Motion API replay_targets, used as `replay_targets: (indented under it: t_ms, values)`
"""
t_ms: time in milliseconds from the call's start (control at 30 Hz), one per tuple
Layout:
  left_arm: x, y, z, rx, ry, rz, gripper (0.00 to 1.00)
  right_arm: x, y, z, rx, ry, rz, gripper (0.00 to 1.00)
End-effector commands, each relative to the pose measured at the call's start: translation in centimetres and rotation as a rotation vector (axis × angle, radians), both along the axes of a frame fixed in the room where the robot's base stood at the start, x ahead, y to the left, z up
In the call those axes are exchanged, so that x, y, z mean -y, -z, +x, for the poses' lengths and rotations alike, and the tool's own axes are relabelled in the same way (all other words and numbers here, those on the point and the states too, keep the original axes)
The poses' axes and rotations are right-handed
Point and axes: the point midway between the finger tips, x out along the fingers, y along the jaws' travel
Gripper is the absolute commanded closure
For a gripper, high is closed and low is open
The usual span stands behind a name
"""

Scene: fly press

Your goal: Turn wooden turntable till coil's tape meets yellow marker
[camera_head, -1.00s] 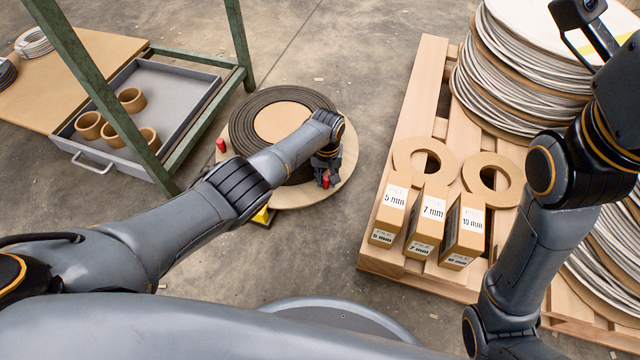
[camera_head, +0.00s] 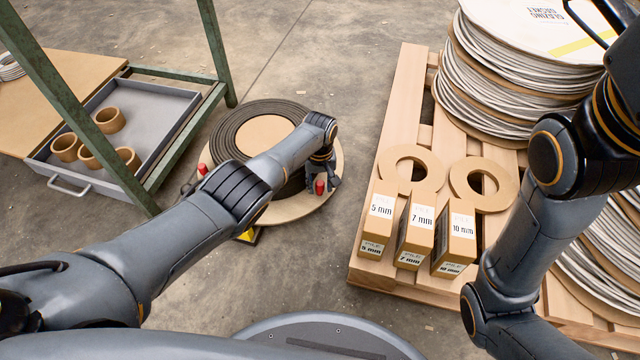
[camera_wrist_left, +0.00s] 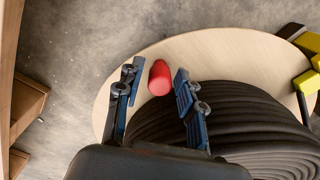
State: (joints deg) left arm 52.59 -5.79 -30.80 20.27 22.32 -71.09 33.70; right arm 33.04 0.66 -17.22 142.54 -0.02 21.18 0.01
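The wooden turntable (camera_head: 335,178) lies on the floor, bearing a black coil (camera_head: 224,134) with a tan round centre. One red peg (camera_head: 202,169) stands at its left rim and another red peg (camera_head: 320,187) at its right front. My left gripper (camera_head: 322,176) is at the right-front peg. In the left wrist view, the fingers of my left gripper (camera_wrist_left: 157,92) are apart, with the red peg (camera_wrist_left: 159,78) between them and gaps showing. The yellow marker (camera_head: 248,236) is at the turntable's front edge, partly hidden by my left arm. I cannot make out the coil's tape. My right gripper is out of view.
A green-legged bench with an open grey drawer (camera_head: 150,105) holding several cardboard rings stands at left. A pallet (camera_head: 405,90) at right bears labelled boxes (camera_head: 415,235), cardboard rings and stacked cable reels (camera_head: 505,80). Bare floor lies between turntable and pallet.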

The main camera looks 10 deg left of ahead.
Motion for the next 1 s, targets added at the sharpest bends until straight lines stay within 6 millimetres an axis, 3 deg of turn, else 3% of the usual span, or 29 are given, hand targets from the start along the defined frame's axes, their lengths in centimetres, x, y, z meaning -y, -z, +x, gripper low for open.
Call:
replay_targets:
  t_ms: [367, 567, 733, 1000]
  values:
    - [-0.1, -0.1, 0.0, 0.000, 0.000, 0.001, 0.53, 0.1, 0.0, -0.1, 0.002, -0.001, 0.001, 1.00]
    - [0.0, -1.2, 0.1, 0.001, 0.000, -0.002, 0.53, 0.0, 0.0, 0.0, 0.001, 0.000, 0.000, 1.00]
    - [-0.1, -3.1, 0.0, 0.003, 0.001, 0.000, 0.53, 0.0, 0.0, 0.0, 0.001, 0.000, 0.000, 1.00]
    - [-0.1, -8.3, 0.1, 0.004, 0.001, -0.001, 0.53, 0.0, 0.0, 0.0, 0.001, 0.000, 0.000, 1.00]
